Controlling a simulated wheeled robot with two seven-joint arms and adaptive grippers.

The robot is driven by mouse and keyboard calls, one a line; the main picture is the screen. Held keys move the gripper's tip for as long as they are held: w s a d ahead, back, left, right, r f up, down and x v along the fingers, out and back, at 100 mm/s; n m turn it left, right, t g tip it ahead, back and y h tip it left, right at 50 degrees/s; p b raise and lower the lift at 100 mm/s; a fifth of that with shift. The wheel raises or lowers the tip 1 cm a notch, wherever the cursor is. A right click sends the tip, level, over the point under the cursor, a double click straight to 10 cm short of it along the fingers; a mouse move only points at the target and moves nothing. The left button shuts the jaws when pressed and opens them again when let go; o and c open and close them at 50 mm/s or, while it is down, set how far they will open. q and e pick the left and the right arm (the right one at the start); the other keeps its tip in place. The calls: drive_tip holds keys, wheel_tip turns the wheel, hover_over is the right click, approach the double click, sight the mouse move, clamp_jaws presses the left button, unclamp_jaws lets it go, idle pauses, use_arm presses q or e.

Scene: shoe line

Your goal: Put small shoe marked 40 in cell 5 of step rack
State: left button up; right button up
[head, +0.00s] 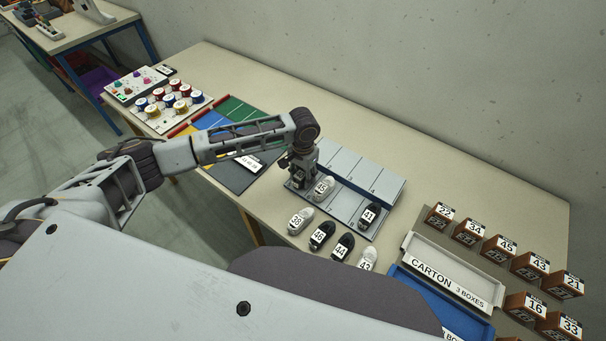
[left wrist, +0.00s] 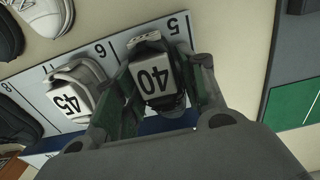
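The small dark shoe marked 40 (left wrist: 154,75) is between the fingers of my left gripper (left wrist: 165,85), which look pressed to both its sides. It is at cell 5 of the step rack (left wrist: 98,52), whose number 5 shows just past it. Whether its sole rests on the rack is hard to tell. In the head view my left gripper (head: 300,184) points down over the left end of the rack's lower step (head: 345,204) and mostly hides the shoe. My right gripper is not in view.
A grey shoe marked 45 (left wrist: 70,98) sits in cell 6, close beside my left finger. A dark shoe marked 41 (head: 369,214) is at the rack's right end. Several shoes, including 38 (head: 300,221), stand in front. The upper step (head: 365,172) looks empty.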

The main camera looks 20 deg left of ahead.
sight(303, 171)
use_arm(q)
drive_tip(key=o, duration=0.3)
drive_tip(key=shift+r, duration=0.15)
drive_tip(key=shift+r+b, duration=0.3)
drive_tip(key=shift+r, duration=5.7)
